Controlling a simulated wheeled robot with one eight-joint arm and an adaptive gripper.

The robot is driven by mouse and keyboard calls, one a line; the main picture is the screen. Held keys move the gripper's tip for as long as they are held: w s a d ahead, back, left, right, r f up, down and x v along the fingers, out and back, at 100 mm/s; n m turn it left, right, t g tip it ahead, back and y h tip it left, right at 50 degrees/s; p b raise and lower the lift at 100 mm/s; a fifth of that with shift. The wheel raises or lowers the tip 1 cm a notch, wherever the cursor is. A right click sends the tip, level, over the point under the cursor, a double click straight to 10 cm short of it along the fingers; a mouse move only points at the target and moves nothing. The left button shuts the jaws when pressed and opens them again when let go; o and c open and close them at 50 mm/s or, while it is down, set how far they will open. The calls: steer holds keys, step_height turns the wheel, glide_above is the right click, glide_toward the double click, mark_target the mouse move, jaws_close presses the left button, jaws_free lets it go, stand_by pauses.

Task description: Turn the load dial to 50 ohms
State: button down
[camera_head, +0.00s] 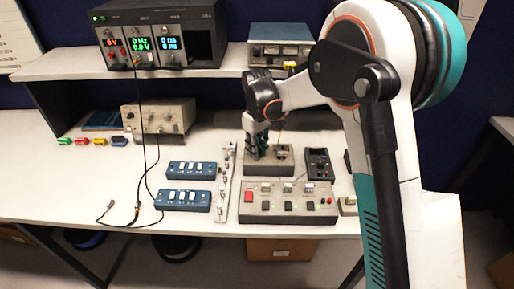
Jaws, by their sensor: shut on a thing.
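My gripper (257,151) points down at the left part of a small grey box (270,170) on the bench, right of centre in the head view. Its fingers are shut on what seems to be the load dial on top of that box. The fingers hide the dial, so its pointer and its ohm markings cannot be read from here.
A dark handheld-size box with a knob (319,164) stands close to the right. A grey panel with switches and a red button (289,203) lies in front. Blue switch boxes (191,169) and a metal strip (227,180) lie left. Instruments stand on the shelf (200,73) behind.

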stand_by(0.3)
steer(key=c, duration=1.3)
jaws_free()
steer(key=shift+c, duration=0.2)
steer(key=shift+r, duration=0.1)
step_height(320, 180, up, 12)
